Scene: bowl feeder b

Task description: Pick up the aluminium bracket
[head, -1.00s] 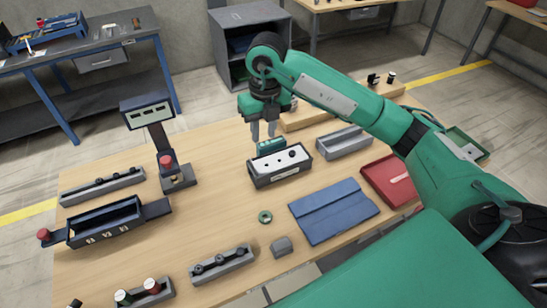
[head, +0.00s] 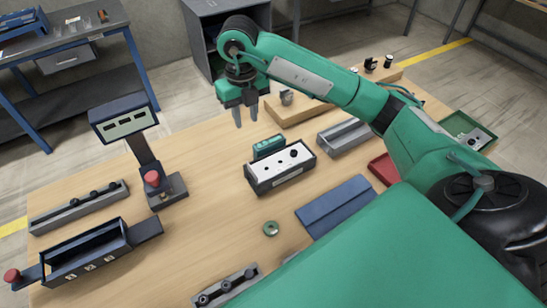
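My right gripper (head: 246,120) hangs fingers down over the back left of the table, with a gap between its fingers and nothing seen in it. A small grey metallic piece (head: 287,97) stands on the wooden riser, to the right of the gripper and apart from it; it may be the aluminium bracket, but it is too small to be sure. Another grey piece (head: 478,139) lies in the green tray (head: 459,124) at the far right, beyond my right arm; I cannot tell what it is. My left gripper is out of view.
A grey box with a white top (head: 280,170) and a green block (head: 268,147) sit mid-table. A display post (head: 140,150) stands left. The wood left of the box is clear.

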